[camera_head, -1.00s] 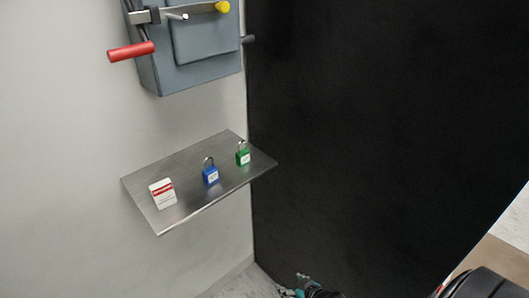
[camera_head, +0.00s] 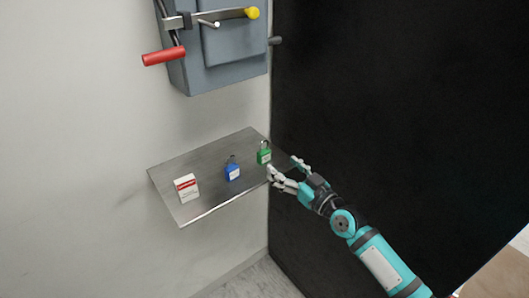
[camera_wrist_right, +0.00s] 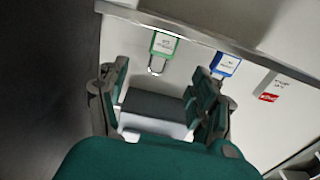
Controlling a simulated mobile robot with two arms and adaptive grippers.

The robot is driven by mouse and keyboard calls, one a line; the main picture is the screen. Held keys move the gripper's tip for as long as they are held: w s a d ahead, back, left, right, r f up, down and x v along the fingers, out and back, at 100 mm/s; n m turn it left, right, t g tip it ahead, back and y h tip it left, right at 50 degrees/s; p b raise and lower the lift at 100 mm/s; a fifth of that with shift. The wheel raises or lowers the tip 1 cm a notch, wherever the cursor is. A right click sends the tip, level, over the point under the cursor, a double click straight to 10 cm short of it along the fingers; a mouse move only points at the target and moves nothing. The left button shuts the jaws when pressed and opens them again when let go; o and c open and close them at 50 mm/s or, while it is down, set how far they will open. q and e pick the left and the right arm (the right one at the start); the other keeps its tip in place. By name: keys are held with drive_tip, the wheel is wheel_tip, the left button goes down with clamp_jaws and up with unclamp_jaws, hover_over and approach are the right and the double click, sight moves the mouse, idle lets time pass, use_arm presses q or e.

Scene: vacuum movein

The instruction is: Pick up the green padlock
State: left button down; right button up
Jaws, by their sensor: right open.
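My right gripper (camera_head: 287,172) is open and empty, close to the shelf's right edge, just right of and in front of the green padlock. Its spread fingers also show in the right wrist view (camera_wrist_right: 160,103). My left gripper is not in view.
A blue padlock (camera_head: 232,171) stands left of the green one. A red and white tag (camera_head: 186,188) is farther left. Above hangs a grey box (camera_head: 222,60) with a red handle (camera_head: 163,56). A black panel (camera_head: 400,110) rises right of the shelf.

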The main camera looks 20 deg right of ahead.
sight(266, 153)
drive_tip(key=p+x, duration=0.1)
drive_tip(key=x, duration=0.8)
drive_tip(key=shift+w+a+f, duration=0.1)
drive_tip(key=shift+c, duration=0.2)
drive_tip(key=shift+c, duration=1.2)
clamp_jaws()
